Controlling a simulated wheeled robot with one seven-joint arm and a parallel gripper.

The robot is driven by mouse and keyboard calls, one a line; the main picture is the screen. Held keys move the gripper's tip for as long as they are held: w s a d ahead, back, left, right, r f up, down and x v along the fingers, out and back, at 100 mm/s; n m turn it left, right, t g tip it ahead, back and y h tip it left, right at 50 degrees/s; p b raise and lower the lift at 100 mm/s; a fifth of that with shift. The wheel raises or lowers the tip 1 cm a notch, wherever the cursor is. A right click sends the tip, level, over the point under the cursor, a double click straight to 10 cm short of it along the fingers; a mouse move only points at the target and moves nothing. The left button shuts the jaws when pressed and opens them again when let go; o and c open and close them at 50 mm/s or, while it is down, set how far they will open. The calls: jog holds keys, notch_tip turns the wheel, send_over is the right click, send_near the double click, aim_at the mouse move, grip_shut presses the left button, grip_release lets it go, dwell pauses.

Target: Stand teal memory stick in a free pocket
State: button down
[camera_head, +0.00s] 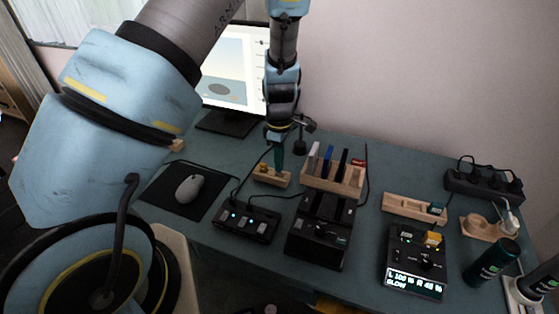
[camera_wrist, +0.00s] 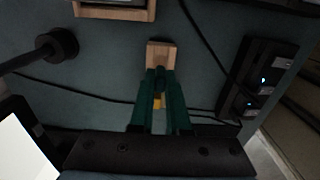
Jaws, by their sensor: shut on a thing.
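My gripper (camera_head: 279,170) points down at the right part of a small wooden stand (camera_head: 285,181). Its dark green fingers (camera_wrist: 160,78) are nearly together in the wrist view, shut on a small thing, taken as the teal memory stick. That stick is hidden between the fingertips, and I cannot tell whether its lower end is inside a pocket. A yellow stick (camera_head: 263,167) stands at the left end of the stand; it also shows between the fingers in the wrist view (camera_wrist: 158,100). The stand's bare wooden end (camera_wrist: 161,53) shows beyond the fingertips.
A mouse (camera_head: 190,189) is at left. A wooden tray (camera_head: 401,205) with a small teal-ish item is at right.

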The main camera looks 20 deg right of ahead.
jog(key=shift+f+b, duration=0.75)
jog(key=shift+f, duration=0.6)
jog(key=c, duration=0.8)
grip_release()
notch_tip(320, 180, up, 11)
jog(key=shift+f+b, duration=0.1)
jog(key=shift+b, duration=0.7)
jog(key=s+a+r+m, duration=0.1)
jog(key=a+r+m, duration=0.1)
jog(key=a, duration=0.8)
jog(key=s+a+r+m+t, duration=0.1)
jog(key=a+r+m, duration=0.2)
jog(key=a, duration=0.7)
jog(key=s+a+r+m, duration=0.2)
jog(key=a+m, duration=0.3)
jog(key=a, duration=0.5)
jog(key=shift+a+r+m+t, duration=0.1)
jog(key=shift+r+m+t, duration=0.2)
jog(key=shift+r, duration=0.45)
